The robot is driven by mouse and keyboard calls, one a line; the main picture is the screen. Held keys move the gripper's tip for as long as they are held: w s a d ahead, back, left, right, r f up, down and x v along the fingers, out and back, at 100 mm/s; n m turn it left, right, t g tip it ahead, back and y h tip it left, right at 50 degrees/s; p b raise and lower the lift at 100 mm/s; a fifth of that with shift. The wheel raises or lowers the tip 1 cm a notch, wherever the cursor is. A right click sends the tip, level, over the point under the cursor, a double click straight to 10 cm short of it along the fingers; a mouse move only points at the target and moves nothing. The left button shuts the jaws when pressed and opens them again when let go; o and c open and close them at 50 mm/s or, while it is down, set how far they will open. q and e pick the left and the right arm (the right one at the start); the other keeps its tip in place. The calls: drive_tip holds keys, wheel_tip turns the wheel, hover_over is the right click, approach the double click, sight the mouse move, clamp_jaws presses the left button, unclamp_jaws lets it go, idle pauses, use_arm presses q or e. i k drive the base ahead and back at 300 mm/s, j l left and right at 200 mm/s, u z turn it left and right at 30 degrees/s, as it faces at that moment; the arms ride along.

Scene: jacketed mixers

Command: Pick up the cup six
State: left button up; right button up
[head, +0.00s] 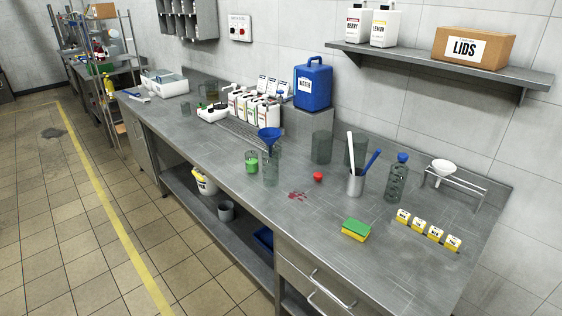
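No cup with a readable "six" on it shows in the head view, so I cannot tell which one it is. Two clear greyish cups stand upright near the wall: a left one (321,148) and a right one (357,142), partly behind the utensil holder. A small clear vessel with green contents (252,162) stands near the front edge. Beside it is a clear bottle (271,172) with a blue funnel (269,134) on top. Another clear vessel (212,92) stands farther back. Neither of my grippers is in view.
The front right is mostly clear.

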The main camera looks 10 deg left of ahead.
sight(251, 159)
drive_tip(key=i+j+z, duration=0.2)
drive_tip(key=j, duration=0.4)
drive_tip(key=i+j+z, duration=0.1)
drive_tip(key=j+z, duration=0.15)
drive_tip(key=j, duration=0.4)
drive_tip(key=j+z, duration=0.2)
drive_tip(key=j, duration=0.45)
drive_tip(key=i, duration=0.05)
